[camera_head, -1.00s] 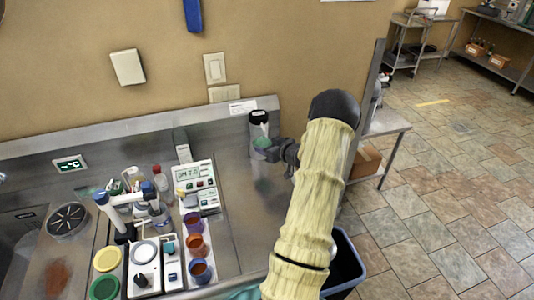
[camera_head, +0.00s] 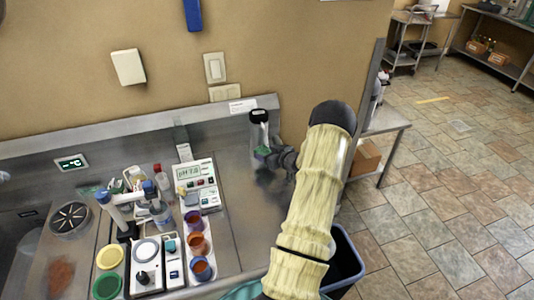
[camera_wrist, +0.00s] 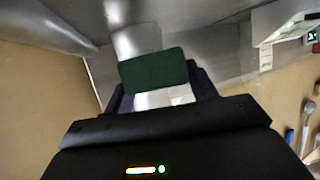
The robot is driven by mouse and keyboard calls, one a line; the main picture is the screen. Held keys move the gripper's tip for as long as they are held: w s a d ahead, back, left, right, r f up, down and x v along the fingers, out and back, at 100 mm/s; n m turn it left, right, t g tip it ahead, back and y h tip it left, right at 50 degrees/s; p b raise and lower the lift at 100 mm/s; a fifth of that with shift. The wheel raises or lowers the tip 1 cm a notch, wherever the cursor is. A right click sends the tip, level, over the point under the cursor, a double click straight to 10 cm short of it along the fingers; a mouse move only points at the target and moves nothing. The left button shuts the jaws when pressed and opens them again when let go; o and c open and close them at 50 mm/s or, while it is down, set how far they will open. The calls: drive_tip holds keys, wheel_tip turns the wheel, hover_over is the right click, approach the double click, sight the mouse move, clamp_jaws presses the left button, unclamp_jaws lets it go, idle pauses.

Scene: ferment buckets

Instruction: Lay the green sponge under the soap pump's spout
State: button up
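The green sponge (camera_wrist: 153,70) is in front of my gripper in the wrist view, lying across between the dark fingers (camera_wrist: 160,98). In the head view the sponge (camera_head: 263,151) is a small green patch at the tip of my gripper (camera_head: 270,156). My gripper appears shut on the sponge and holds it above the steel counter, with a dark shadow below. The soap pump (camera_head: 259,131), pale with a black top, stands by the back wall just beyond the sponge. Its spout is too small to make out.
To the left stand a meter with a display (camera_head: 195,174), purple-and-orange cups (camera_head: 197,243), bottles and coloured lids. A blue-rimmed bin (camera_head: 347,262) is on the floor at the right. The counter between meter and gripper is clear.

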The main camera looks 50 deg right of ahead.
drive_tip(key=shift+o, duration=1.1)
drive_tip(key=shift+r, duration=0.15)
drive_tip(key=shift+s+r, duration=0.15)
drive_tip(key=b+v, duration=0.2)
drive_tip(key=v, duration=0.9)
drive_tip(key=shift+s, duration=0.35)
drive_tip(key=shift+r, duration=0.1)
